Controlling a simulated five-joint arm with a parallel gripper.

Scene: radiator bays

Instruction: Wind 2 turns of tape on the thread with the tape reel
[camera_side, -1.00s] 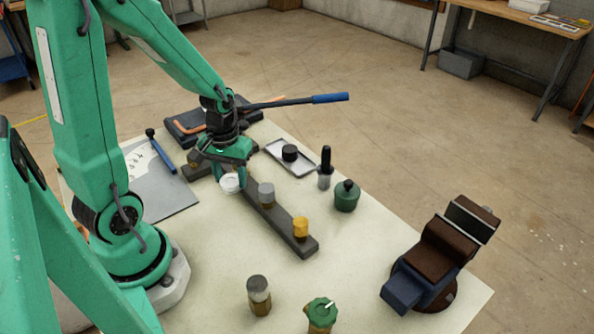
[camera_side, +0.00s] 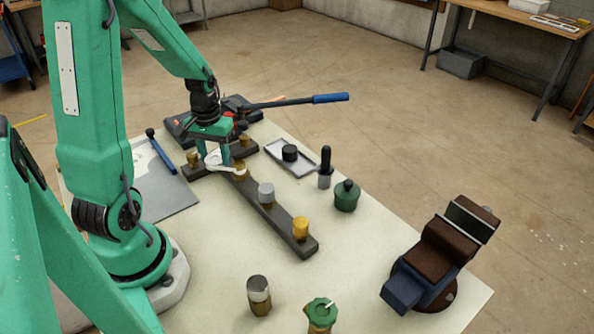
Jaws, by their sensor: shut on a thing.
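My gripper (camera_side: 212,162) points down over the far end of the dark bar and is shut on the white tape reel (camera_side: 213,159). The reel is partly hidden by the fingers. A white strip (camera_side: 224,169) runs from the reel to the right, to a brass threaded fitting (camera_side: 240,174) on the bar. The reel is beside this fitting, on its left. How much tape lies around the thread is too small to tell.
The dark T-shaped bar (camera_side: 282,224) also carries a grey-topped fitting (camera_side: 266,192), a yellow one (camera_side: 300,228) and brass ones (camera_side: 193,159) at the back. A tray (camera_side: 277,151), green pot (camera_side: 346,197) and vise (camera_side: 440,255) stand right.

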